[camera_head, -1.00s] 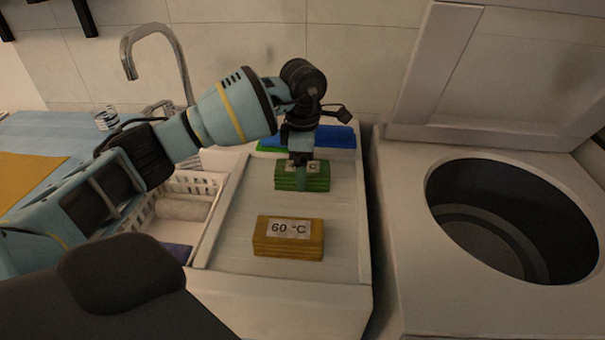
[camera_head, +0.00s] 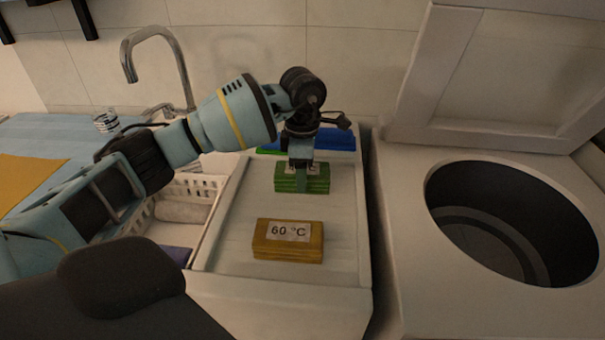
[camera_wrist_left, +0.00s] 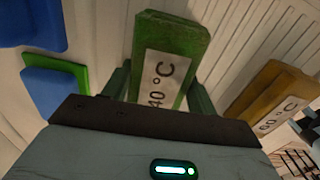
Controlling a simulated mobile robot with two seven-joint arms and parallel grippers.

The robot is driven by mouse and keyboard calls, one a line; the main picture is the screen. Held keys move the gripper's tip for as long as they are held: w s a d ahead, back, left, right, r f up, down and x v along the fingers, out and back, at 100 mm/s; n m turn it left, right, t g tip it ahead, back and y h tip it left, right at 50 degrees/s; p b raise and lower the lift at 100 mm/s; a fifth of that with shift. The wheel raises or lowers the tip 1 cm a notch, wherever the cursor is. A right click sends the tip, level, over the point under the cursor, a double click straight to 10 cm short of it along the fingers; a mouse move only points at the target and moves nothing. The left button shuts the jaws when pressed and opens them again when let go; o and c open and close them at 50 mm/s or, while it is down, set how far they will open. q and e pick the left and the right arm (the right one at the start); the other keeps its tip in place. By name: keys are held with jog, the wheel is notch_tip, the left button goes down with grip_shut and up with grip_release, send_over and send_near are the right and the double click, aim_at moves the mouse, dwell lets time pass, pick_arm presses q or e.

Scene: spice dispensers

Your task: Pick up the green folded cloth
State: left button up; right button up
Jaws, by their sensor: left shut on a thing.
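The green folded cloth (camera_head: 318,184) lies on the white ribbed drainboard in the head view, behind the yellow-brown folded cloth. In the left wrist view the green cloth (camera_wrist_left: 172,48) carries a white "40 °C" label. My left gripper (camera_head: 301,182) reaches down onto the green cloth from above. In the left wrist view its two fingers stand on either side of the cloth, and the gripper (camera_wrist_left: 160,92) is shut on it. The cloth appears to be still at the drainboard surface.
A yellow-brown cloth (camera_head: 288,240) labelled "60 °C" lies in front. A blue folded item (camera_head: 335,139) lies behind, with some green beside it. A white basket (camera_head: 205,187) and a tap (camera_head: 183,70) are at left. An open top-loading washer (camera_head: 405,250) stands at right.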

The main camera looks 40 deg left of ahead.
pick_arm(q)
notch_tip(320, 180, up, 10)
dwell(0.5)
